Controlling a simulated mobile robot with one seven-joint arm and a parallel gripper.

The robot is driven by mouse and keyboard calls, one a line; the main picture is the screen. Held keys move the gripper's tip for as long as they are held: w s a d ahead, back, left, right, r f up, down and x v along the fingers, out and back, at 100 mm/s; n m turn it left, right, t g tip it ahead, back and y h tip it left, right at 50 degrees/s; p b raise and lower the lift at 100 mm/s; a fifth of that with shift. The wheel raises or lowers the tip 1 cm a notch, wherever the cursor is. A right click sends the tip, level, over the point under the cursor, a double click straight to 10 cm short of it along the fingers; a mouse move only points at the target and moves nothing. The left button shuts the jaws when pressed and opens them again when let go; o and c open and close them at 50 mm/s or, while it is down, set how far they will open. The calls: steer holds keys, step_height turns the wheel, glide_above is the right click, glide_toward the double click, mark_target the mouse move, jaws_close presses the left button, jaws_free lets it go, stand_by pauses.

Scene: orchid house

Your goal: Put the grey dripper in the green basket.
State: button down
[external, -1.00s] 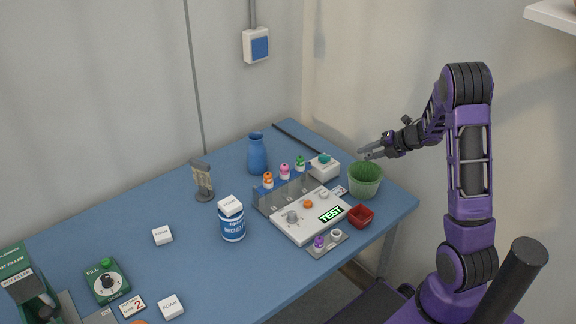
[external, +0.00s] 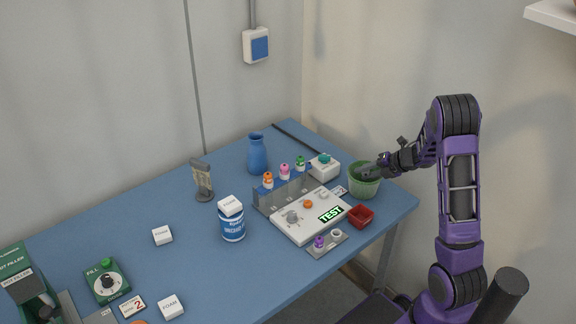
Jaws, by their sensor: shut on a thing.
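The green basket (external: 364,187) stands at the right end of the blue table, near its edge. My gripper (external: 367,174) points left and down, with its fingertips at the mouth of the basket. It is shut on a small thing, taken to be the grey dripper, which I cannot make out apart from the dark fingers. How deep the fingertips are inside the basket is hard to tell.
A rack (external: 284,190) with coloured-top pieces, a white box (external: 324,168) and a blue vase (external: 257,154) stand farther back.

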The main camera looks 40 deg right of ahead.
steer(key=c, duration=0.5)
jaws_free()
steer(key=shift+r, duration=0.1)
step_height(320, 180, up, 7)
steer(key=p, duration=0.6)
steer(key=shift+p, duration=0.3)
